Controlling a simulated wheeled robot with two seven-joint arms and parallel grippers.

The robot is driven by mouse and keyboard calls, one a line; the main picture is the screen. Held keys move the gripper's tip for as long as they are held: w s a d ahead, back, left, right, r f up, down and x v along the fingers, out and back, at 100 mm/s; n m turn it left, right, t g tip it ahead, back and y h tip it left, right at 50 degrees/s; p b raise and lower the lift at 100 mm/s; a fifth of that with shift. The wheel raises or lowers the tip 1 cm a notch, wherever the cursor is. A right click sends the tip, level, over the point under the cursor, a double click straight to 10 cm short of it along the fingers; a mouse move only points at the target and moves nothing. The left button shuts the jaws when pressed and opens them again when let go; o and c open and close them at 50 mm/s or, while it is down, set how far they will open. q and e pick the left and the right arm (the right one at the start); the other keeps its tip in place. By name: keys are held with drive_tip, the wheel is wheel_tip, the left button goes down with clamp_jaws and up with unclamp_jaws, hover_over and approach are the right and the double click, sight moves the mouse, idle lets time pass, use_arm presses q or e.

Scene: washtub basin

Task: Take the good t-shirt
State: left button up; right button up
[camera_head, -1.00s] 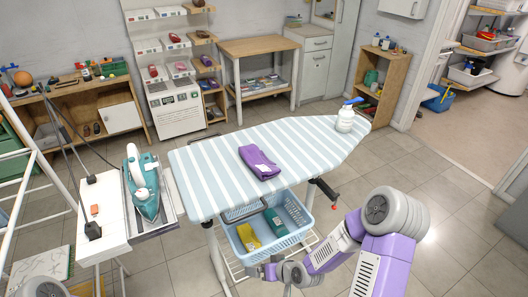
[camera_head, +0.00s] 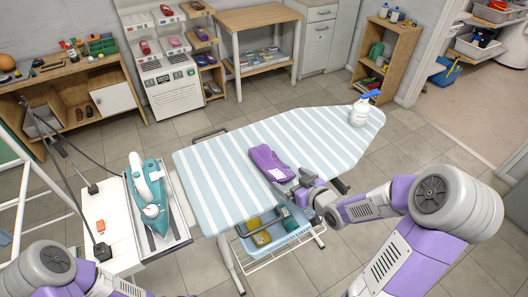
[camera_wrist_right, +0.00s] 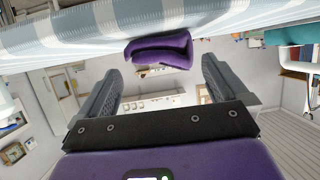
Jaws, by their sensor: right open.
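A folded purple garment (camera_head: 268,162) lies on the striped ironing board (camera_head: 215,185). It also shows in the right wrist view (camera_wrist_right: 160,52), ahead of the fingers and near the board's edge. My right gripper (camera_head: 292,188) is at the board's near edge, just in front of the garment. In the right wrist view its two fingers (camera_wrist_right: 160,82) are wide apart with nothing between them. A yellow folded cloth (camera_head: 259,232) and a teal one, partly covered by my right arm, lie in a blue basket (camera_head: 292,243) under the board. My left arm shows at lower left, its gripper out of view.
A teal iron (camera_head: 150,200) stands on a white side stand at the board's left end, with cables beside it. A white spray bottle (camera_head: 360,112) stands at the board's far right. The board around the garment is clear.

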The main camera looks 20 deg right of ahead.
sight(278, 170)
drive_tip(key=shift+w+f, duration=0.25)
drive_tip(key=shift+w, duration=0.4)
drive_tip(key=shift+w+a+f+b, duration=0.2)
drive_tip(key=shift+w+b, duration=0.35)
drive_tip(key=shift+b, duration=0.1)
drive_tip(key=b+x, duration=0.2)
drive_tip(key=x, duration=0.2)
drive_tip(key=shift+w, duration=0.45)
drive_tip(key=shift+a+r, duration=0.1)
drive_tip(key=shift+c, duration=0.5)
drive_tip(key=c, duration=0.7)
